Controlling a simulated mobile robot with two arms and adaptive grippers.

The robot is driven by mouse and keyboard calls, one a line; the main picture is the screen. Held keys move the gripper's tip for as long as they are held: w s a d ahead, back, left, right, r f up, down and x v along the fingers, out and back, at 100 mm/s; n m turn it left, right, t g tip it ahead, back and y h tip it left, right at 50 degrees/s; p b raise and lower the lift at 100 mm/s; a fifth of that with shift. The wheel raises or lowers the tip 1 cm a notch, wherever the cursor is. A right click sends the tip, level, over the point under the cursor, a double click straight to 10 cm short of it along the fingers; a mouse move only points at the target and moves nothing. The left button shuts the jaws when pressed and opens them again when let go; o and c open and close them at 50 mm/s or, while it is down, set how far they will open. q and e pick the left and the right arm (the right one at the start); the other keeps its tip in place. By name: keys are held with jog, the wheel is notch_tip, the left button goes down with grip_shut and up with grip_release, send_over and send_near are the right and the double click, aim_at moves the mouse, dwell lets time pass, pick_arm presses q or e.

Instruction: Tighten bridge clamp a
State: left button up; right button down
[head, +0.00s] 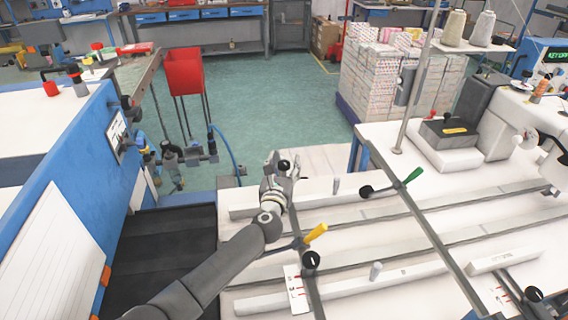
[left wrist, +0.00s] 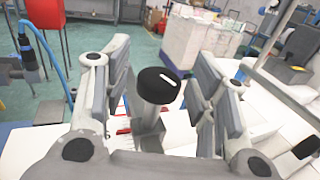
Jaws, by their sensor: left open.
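A black clamp knob with a white mark (left wrist: 157,86) stands on a grey post between the fingers of my left gripper (left wrist: 163,75) in the left wrist view. The fingers are open, with a gap on both sides of the knob. In the head view, my left gripper (head: 281,165) is at the far end of the left bridge bar, around the same dark knob. A second black knob with a white mark (head: 311,261) stands at the near end of that bar. No label tells which is clamp a. My right gripper is not in view.
A yellow handle (head: 315,234) is close beside my left forearm. A green handle (head: 412,177) and a second bridge bar (head: 430,232) lie to the right. White rails cross the table. A sewing machine (head: 485,115) stands at the back right.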

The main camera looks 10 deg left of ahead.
pick_arm(q)
jog(key=shift+w, duration=0.3)
jog(key=shift+c, duration=0.2)
jog(key=c, duration=1)
jog(key=shift+o, duration=0.2)
jog(key=shift+a+m+h+p, duration=0.1)
jog(key=shift+m+h+p, duration=0.2)
jog(key=shift+m+h, duration=1.35)
jog(key=shift+m+g+h, duration=0.5)
jog(key=shift+m+h, duration=0.05)
jog(key=shift+h, duration=1.2)
jog(key=o, duration=1)
